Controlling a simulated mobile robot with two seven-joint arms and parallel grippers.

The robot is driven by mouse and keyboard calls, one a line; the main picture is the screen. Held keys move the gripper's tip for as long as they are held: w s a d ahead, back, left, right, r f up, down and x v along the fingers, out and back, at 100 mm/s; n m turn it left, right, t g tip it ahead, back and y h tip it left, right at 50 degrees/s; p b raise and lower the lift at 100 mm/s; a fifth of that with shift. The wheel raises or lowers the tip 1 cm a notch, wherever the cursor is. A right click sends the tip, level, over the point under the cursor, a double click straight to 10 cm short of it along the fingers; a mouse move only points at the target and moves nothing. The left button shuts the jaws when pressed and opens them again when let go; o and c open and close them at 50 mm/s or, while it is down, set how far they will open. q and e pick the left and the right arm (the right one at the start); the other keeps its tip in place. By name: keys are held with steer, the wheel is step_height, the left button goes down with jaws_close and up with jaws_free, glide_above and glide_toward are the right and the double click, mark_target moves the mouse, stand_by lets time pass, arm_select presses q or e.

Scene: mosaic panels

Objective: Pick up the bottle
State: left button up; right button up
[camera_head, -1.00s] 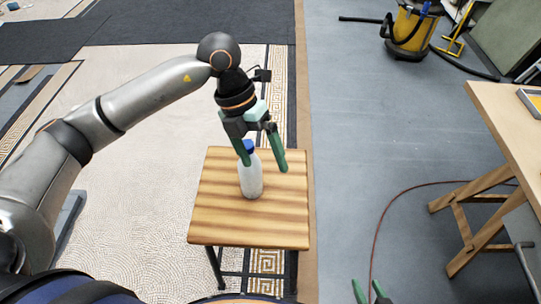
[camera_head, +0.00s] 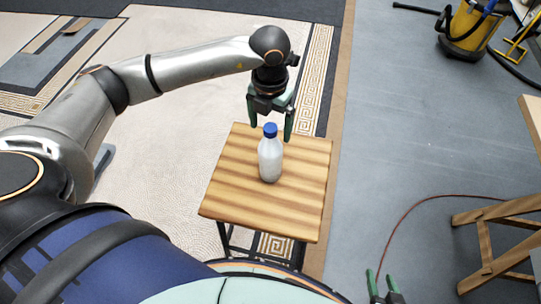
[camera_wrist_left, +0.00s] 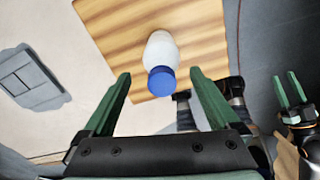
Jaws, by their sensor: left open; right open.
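A white bottle (camera_head: 270,160) with a blue cap stands upright on a small striped wooden table (camera_head: 225,190). My left gripper (camera_head: 270,132) is open, with its green fingers pointing down, just behind and above the bottle in the head view. In the left wrist view the bottle (camera_wrist_left: 160,50) lies beyond and between the two open fingertips (camera_wrist_left: 158,76), with its blue cap towards the gripper. Nothing is held. My right gripper (camera_head: 380,276) is open and empty at the lower edge of the head view, right of the table.
A wooden trestle table (camera_head: 500,225) stands at the right. A yellow vacuum (camera_head: 470,28) with a hose is at the top right. A thin red cable (camera_head: 405,218) lies on the grey floor. The small table's top is otherwise clear.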

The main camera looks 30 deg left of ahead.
mark_target(270, 154)
arm_select(q)
steer(key=shift+d+f, duration=0.15)
steer(key=shift+f, duration=1.75)
jaws_close()
steer(key=shift+r, duration=0.1)
